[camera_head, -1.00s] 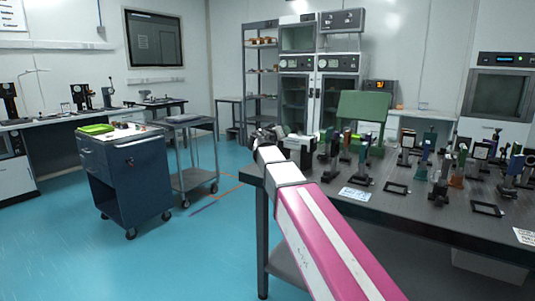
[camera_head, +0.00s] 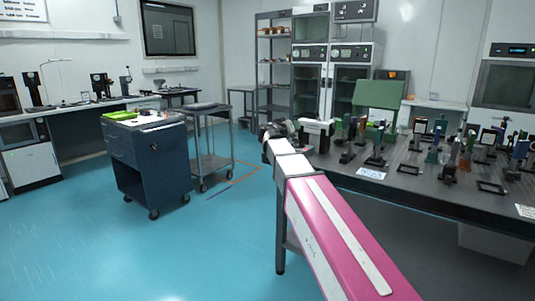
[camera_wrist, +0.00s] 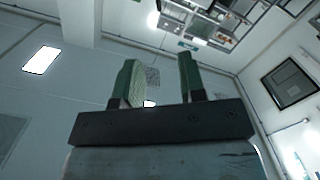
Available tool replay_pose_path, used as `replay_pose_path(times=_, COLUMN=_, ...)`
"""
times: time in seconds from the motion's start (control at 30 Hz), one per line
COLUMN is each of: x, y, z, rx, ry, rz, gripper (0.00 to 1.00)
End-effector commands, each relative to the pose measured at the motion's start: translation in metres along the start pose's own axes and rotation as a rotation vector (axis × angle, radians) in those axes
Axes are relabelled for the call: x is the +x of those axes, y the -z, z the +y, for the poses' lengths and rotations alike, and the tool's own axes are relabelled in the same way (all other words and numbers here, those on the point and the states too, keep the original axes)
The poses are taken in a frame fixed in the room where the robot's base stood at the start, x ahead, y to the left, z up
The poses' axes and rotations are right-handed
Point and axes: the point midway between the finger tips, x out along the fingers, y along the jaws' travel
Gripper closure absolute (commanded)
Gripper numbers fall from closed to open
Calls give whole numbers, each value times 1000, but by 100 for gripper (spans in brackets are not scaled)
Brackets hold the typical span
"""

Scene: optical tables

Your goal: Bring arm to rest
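In the wrist view my gripper (camera_wrist: 158,78) has its two green-padded fingers standing apart, with a clear gap between them. Nothing is held between them; only the far wall and ceiling show behind. In the head view my pink and white arm reaches from the lower right up toward the near left corner of the optical table (camera_head: 400,190). The fingers cannot be made out clearly in that view.
Several optical mounts, one of them a dark post mount (camera_head: 376,150), stand on the table. A green panel (camera_head: 379,94) rises behind them. A blue drawer cart (camera_head: 150,165) and a grey trolley (camera_head: 212,162) stand to the left. The blue floor (camera_head: 190,255) in front is clear.

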Motion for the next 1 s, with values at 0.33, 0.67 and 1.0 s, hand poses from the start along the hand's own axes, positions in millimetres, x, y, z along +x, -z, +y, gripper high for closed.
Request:
replay_pose_path(times=0.33, x=6, y=-78, z=-9, rx=-35, ry=57, rz=-161, gripper=63)
replay_pose_path(times=0.67, x=-6, y=-230, z=-20, rx=-97, ry=202, rz=-487, gripper=63)
replay_pose_path(times=1.0, x=-77, y=-419, z=-28, rx=-135, ry=505, rz=-942, gripper=63)
